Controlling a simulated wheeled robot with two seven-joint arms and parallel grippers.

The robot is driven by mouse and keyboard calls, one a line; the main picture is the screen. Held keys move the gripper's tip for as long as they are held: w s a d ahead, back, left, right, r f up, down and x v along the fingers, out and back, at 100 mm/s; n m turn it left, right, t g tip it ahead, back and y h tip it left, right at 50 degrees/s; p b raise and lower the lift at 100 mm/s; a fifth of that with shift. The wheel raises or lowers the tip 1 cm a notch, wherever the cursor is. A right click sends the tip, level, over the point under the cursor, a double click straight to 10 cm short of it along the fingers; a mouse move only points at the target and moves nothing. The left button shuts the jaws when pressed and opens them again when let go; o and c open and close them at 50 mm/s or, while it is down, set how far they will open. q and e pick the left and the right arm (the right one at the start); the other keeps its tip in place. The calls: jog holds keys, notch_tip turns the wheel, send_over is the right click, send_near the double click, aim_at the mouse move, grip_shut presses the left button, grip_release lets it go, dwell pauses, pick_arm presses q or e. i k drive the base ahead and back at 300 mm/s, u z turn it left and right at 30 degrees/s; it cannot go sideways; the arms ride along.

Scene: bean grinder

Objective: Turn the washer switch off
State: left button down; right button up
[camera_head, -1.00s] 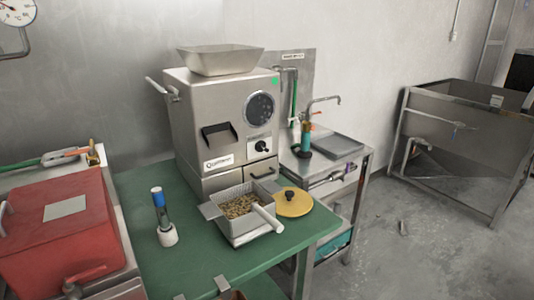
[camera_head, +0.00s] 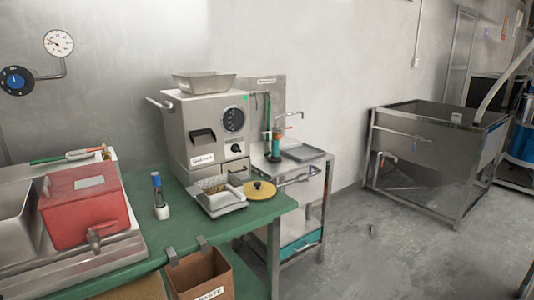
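No washer switch can be made out with certainty. A blue round dial (camera_head: 16,80) is on the wall at the far left, below a round white gauge (camera_head: 58,43). The steel grinder (camera_head: 205,130) stands on the green table and has a small dark knob (camera_head: 235,148) and a green light on its front. A large steel tub (camera_head: 430,160) on legs stands at the right by the wall; I cannot tell whether it is the washer. Neither of my grippers shows in the view.
A cardboard box (camera_head: 200,276) sits below. The floor (camera_head: 390,255) at right is open.

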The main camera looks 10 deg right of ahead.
aim_at(235, 148)
jog(key=z, duration=1.35)
jog(key=i, duration=1.35)
jog(key=u, duration=2.05)
